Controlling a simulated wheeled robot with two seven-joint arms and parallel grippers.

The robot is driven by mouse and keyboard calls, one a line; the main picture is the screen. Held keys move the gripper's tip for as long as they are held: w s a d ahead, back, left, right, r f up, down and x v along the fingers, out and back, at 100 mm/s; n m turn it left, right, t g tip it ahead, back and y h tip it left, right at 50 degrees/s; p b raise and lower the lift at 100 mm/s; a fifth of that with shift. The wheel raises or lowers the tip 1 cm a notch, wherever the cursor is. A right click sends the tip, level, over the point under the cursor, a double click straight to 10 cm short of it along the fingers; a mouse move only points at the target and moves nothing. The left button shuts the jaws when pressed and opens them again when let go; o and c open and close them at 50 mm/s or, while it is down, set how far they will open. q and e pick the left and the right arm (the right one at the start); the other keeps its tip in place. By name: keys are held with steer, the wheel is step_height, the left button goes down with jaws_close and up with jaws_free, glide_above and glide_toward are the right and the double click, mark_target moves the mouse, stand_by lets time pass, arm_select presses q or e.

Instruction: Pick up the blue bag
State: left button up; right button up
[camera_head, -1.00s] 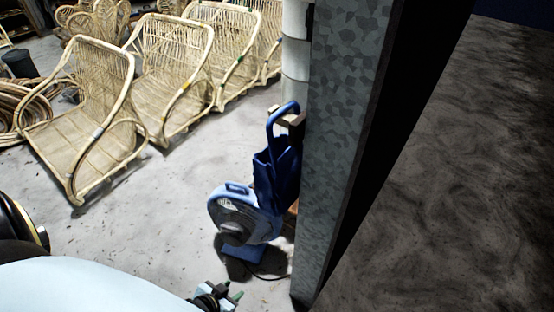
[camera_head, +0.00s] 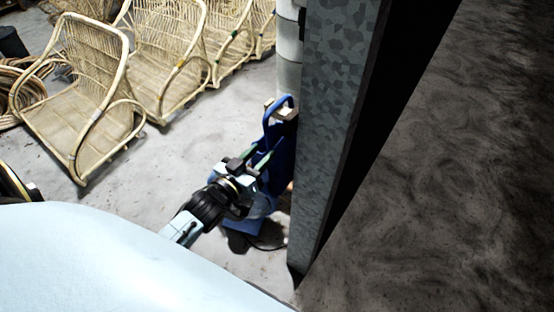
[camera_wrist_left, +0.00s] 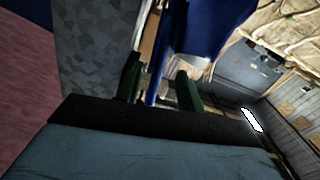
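The blue bag (camera_head: 283,150) hangs upright by its looped handle on a wooden peg against the grey metal post in the head view. My left gripper (camera_head: 258,157) is in front of the bag's left side, below the handle loop. In the left wrist view, the two green fingers of my left gripper (camera_wrist_left: 157,88) stand apart. A narrow blue strip of the bag shows between them, and the wider blue body of the bag (camera_wrist_left: 212,25) lies beyond the right finger. Contact cannot be told. My right gripper is not in view.
The grey metal post (camera_head: 335,110) stands just right of the bag. A blue fan (camera_head: 243,226) sits on the floor below, mostly hidden by my left gripper. Several rattan chairs (camera_head: 85,95) stand at the upper left. The concrete floor (camera_head: 150,180) between is clear.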

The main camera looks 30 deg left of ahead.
mark_target(268, 148)
arm_select(q)
steer(key=w, duration=0.6)
steer(key=shift+w+d+f, duration=0.1)
steer(key=shift+w+d, duration=0.05)
steer(key=shift+d, duration=0.2)
jaws_close()
